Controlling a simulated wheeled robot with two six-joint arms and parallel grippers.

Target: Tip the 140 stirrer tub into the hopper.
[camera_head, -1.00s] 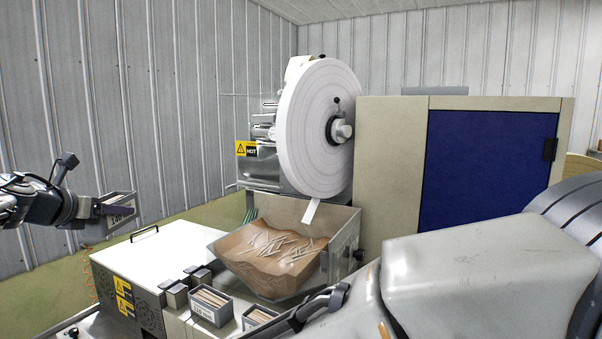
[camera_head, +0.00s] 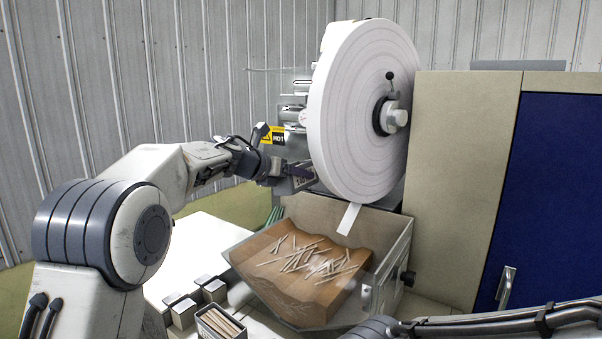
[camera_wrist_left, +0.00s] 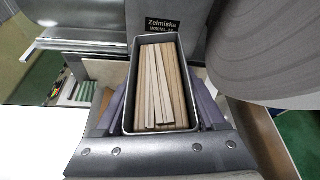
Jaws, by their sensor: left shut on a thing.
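My left gripper (camera_head: 284,172) is shut on the grey stirrer tub (camera_head: 303,177), whose label is too small to read clearly now. It holds the tub in the air above the back left part of the hopper (camera_head: 395,268). In the left wrist view, the tub (camera_wrist_left: 137,60) sits between the two fingers and is full of flat wooden sticks. The hopper has a see-through front and a brown sloping bed with loose sticks (camera_head: 305,260) on it. Part of my right arm, seemingly with its gripper (camera_head: 378,328), shows at the bottom edge; its jaws are unclear.
A large white paper reel (camera_head: 350,110) stands just right of the held tub, its strip (camera_head: 348,218) hanging over the hopper. A yellow HOT sign (camera_head: 277,136) is behind. Another tub of sticks (camera_head: 220,324) stands front left. A beige cabinet (camera_head: 455,180) is at right.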

